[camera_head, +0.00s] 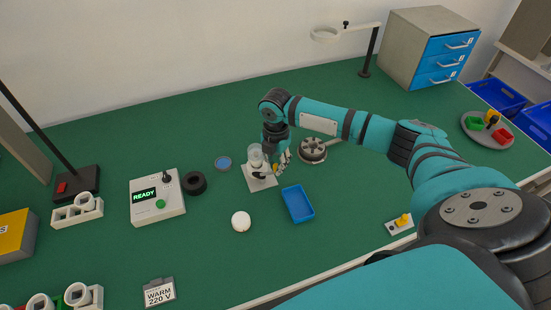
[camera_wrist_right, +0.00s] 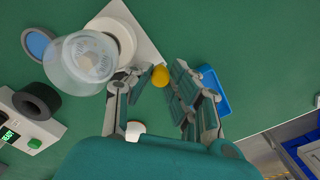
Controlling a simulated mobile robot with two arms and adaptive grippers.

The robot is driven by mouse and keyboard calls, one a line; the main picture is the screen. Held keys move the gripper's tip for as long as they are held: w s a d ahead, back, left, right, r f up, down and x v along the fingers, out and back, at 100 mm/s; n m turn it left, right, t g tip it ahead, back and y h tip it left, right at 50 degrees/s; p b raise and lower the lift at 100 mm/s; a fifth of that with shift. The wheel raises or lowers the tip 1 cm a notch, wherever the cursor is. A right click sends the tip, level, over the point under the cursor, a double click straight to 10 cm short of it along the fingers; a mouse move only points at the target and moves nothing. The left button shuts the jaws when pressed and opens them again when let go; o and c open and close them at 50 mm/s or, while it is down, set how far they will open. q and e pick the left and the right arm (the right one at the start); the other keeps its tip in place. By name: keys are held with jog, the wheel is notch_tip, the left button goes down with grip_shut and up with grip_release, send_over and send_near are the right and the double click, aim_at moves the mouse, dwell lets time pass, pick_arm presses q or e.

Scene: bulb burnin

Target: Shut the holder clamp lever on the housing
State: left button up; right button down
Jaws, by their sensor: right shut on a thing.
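The housing is a white square plate (camera_head: 262,184) with a round white holder and a clear cup (camera_head: 256,155) on top. In the right wrist view the plate (camera_wrist_right: 146,42) and the clear cup (camera_wrist_right: 80,62) fill the upper left. The clamp lever's yellow knob (camera_wrist_right: 160,76) is at the plate's edge, between my right fingertips. My right gripper (camera_head: 276,168) is at the right side of the housing, shut on this knob. The fingers hide most of the lever, so its angle is not clear. My left gripper is not in view.
A blue tray (camera_head: 298,204) is right in front of the housing, and a white round piece (camera_head: 241,221) lies to its front left. A tester box reading READY (camera_head: 157,200), a black ring (camera_head: 194,183) and a blue disc (camera_head: 223,163) are left. A grey round fixture (camera_head: 312,150) stands right.

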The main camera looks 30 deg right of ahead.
jog(key=m+p, duration=0.2)
jog(key=s+a+m+p, duration=0.1)
jog(key=m+p, duration=0.1)
jog(key=p, duration=0.1)
jog(key=s+m+p, duration=0.1)
jog(key=m+p, duration=0.1)
jog(key=p, duration=0.1)
jog(key=shift+a+r+m, duration=0.25)
jog(key=shift+a+m, duration=0.05)
jog(key=shift+m, duration=0.1)
jog(key=shift+s+a+f+m+p, duration=0.15)
jog(key=shift+a+m+p, duration=0.15)
jog(key=shift+m+p, duration=0.6)
jog(key=shift+s+a+f+m+p, duration=0.15)
jog(key=shift+a+m+p, duration=0.1)
jog(key=shift+m+p, duration=0.65)
jog(key=shift+m, duration=0.3)
jog(key=c, duration=1.5)
grip_release()
jog(key=shift+a, duration=0.1)
jog(key=shift+r, duration=0.1)
notch_tip(320, 180, up, 12)
